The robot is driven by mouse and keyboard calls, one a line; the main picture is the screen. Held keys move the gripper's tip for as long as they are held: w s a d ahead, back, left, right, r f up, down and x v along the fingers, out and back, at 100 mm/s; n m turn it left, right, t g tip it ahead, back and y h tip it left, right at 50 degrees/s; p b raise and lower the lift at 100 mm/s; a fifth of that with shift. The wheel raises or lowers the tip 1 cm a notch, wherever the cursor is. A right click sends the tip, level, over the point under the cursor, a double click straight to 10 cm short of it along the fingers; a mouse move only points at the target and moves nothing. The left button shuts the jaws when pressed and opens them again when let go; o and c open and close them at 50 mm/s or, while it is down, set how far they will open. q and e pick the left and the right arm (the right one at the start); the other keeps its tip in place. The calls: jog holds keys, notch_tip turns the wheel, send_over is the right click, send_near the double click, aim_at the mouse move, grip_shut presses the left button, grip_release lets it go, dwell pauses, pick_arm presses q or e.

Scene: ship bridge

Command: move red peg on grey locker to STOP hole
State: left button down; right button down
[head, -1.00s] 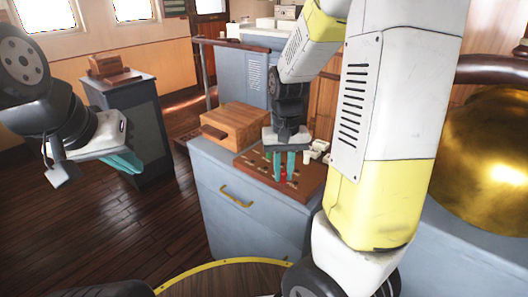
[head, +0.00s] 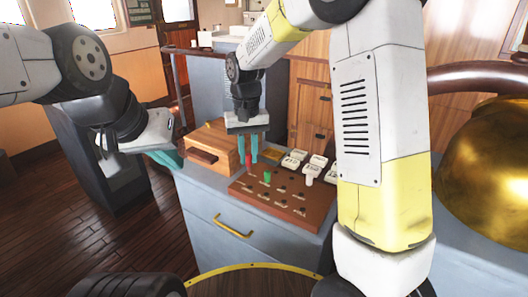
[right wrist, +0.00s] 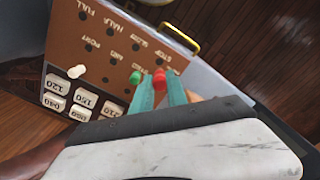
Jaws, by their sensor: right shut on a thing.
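My right gripper (head: 248,158) is shut on the red peg (head: 248,161). It holds the peg near the board's back left corner, apparently raised. In the right wrist view the red peg (right wrist: 158,75) shows at the teal fingertips (right wrist: 160,88). The brown pegboard (head: 290,198) lies on the grey locker (head: 205,232). The STOP label and hole (right wrist: 161,57) show just beyond the red peg in the right wrist view. A green peg (head: 267,177) stands in the board. My left gripper (head: 166,157) hangs at the left; its finger gap cannot be made out.
A wooden box (head: 215,143) stands left of the board. White number tiles (head: 292,160) lie behind it, and a white peg (head: 309,175) stands near them. A brass dome (head: 490,180) is at the right. The locker has a yellow handle (head: 232,227).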

aim_at(249, 172)
jog(key=shift+f, duration=2.55)
jog(key=shift+f, duration=0.6)
jog(key=shift+f, duration=0.35)
jog(key=shift+f, duration=0.3)
jog(key=c, duration=1.2)
grip_release()
jog(key=shift+c, duration=0.2)
